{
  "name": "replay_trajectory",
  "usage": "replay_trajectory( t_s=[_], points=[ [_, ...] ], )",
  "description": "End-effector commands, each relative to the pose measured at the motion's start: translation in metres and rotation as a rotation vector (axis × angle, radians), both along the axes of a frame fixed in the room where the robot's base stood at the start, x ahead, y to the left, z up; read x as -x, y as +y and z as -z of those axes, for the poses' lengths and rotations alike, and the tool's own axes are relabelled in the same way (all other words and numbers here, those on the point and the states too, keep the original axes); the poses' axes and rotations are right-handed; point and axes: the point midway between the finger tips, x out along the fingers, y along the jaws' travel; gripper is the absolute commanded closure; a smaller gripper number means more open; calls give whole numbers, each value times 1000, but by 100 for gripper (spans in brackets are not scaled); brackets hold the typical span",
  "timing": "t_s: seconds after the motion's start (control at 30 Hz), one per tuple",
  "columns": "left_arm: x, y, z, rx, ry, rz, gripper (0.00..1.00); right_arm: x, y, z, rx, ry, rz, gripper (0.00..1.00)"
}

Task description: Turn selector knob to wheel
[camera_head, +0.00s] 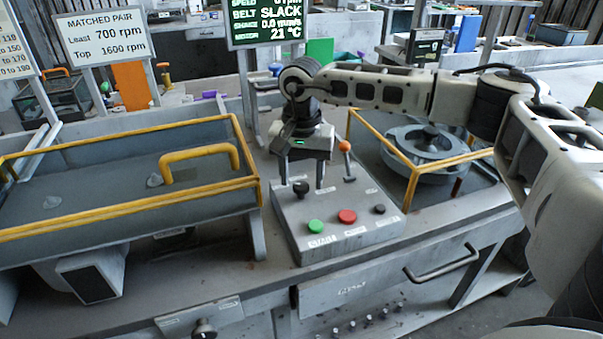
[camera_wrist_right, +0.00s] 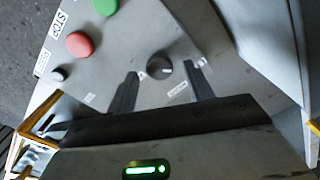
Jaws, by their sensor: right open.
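The black selector knob (camera_head: 301,188) sits on the sloping grey control panel (camera_head: 290,237), behind the green button. In the right wrist view the knob (camera_wrist_right: 159,68) has a small light mark on its face, and small white labels lie around it, too small to read. My right gripper (camera_head: 302,182) points down over the knob, its two fingers apart, one on each side. In the wrist view the open fingers (camera_wrist_right: 163,71) show gaps to the knob on both sides. Whether the fingertips touch the panel is unclear. My left gripper is out of view.
The panel also has a green button (camera_head: 316,226), a red button (camera_head: 347,216), a small black button (camera_head: 379,209) and an orange-tipped lever (camera_head: 345,147) close to the right gripper. Yellow-framed bays flank it; a round housing (camera_head: 428,145) stands right. A screen (camera_head: 266,22) reads belt SLACK.

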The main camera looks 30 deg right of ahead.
Motion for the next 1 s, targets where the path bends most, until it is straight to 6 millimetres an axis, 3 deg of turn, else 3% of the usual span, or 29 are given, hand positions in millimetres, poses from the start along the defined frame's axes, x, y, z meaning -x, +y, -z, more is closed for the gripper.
replay_trajectory(
  t_s=[0.33,0.37,0.5,0.53,1.0],
  points=[
    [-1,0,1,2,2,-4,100,0,0,6,0,0,0,48],
    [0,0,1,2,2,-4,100,0,0,5,0,0,0,51],
    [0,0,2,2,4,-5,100,0,0,5,0,0,0,90],
    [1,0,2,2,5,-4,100,0,0,5,0,0,0,93],
    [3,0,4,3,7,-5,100,0,0,5,-1,0,94,93]
  ],
)
